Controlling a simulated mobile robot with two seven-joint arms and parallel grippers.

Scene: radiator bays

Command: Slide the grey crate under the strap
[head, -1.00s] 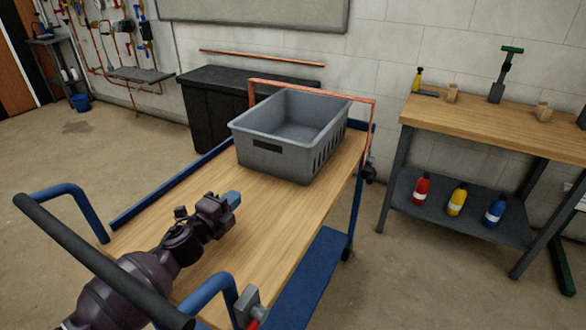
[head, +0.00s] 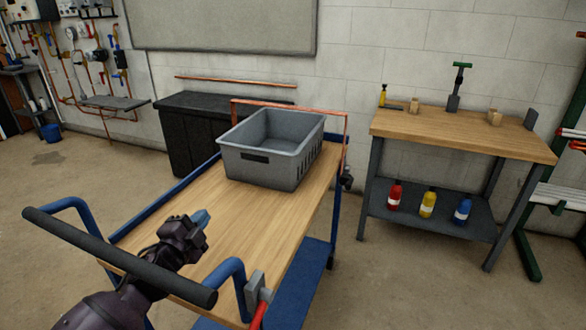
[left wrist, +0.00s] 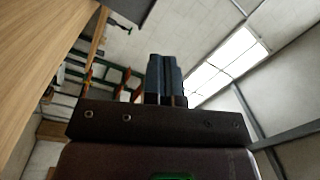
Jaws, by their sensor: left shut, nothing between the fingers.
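The grey crate (head: 262,165) stands upright on the wooden top of a blue cart (head: 200,200), towards its far end. A thin orange strap (head: 300,108) spans the cart's far end as a low arch, close to the crate's far rim. The crate hides part of the strap's left leg. I cannot tell whether the far rim is under it. My left gripper (head: 203,218) is above the cart top, nearer than the crate and apart from it. Its fingers are shut and empty, and also show in the left wrist view (left wrist: 166,80). My right gripper is not in view.
The cart's black push bar (head: 120,258) crosses the near end, beside my left arm. A workbench (head: 460,130) with coloured bottles below stands to the right. The cart top in front of the crate is clear.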

